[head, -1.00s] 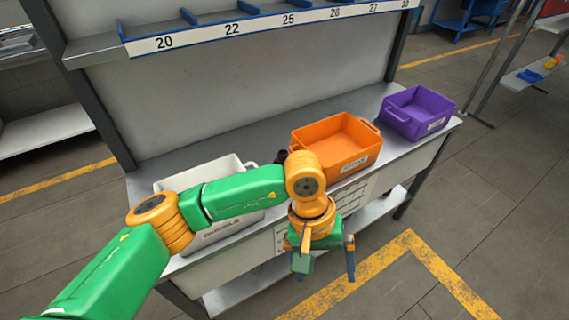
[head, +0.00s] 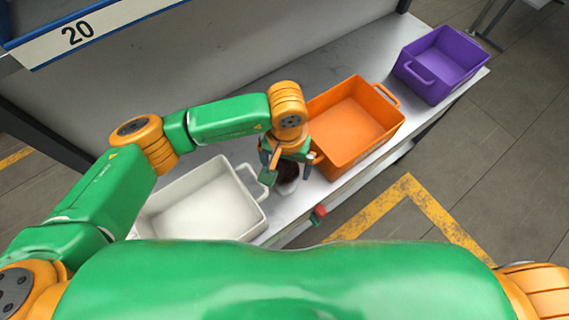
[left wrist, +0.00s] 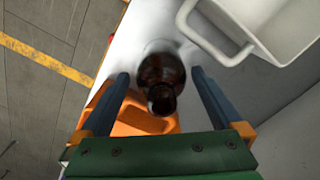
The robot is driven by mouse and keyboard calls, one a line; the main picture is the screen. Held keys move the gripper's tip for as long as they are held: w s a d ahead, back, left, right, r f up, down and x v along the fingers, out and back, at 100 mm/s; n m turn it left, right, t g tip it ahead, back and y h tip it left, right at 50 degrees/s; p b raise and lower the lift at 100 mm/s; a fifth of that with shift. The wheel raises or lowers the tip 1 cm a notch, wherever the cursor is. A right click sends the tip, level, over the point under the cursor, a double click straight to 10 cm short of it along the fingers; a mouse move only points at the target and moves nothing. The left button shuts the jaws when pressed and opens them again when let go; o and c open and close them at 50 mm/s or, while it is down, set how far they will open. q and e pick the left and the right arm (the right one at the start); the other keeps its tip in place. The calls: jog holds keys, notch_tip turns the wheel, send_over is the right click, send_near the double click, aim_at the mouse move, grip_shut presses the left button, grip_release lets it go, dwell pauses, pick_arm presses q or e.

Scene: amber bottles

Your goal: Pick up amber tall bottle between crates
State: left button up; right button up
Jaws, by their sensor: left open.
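The amber tall bottle (head: 288,176) stands on the grey table between the white crate (head: 195,205) and the orange crate (head: 350,122). In the head view it is partly hidden by my left gripper (head: 287,174). In the left wrist view the dark brown bottle (left wrist: 162,75) lies between the two blue fingers of the open left gripper (left wrist: 160,76), with its neck toward the camera. I cannot tell whether either finger touches it. My right gripper is not in view.
A purple crate (head: 440,62) stands at the table's right end. A shelf edge (head: 75,38) labelled 20 is at the upper left. The bare tabletop (head: 285,78) behind the orange crate is clear. A small red thing (head: 319,211) shows by the table's front edge.

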pick_arm(q)
notch_tip(320, 180, down, 2)
jog(key=shift+s+f, duration=0.1)
jog(key=shift+w+f, duration=0.2)
jog(key=shift+w, duration=0.1)
jog(key=c, duration=1.4)
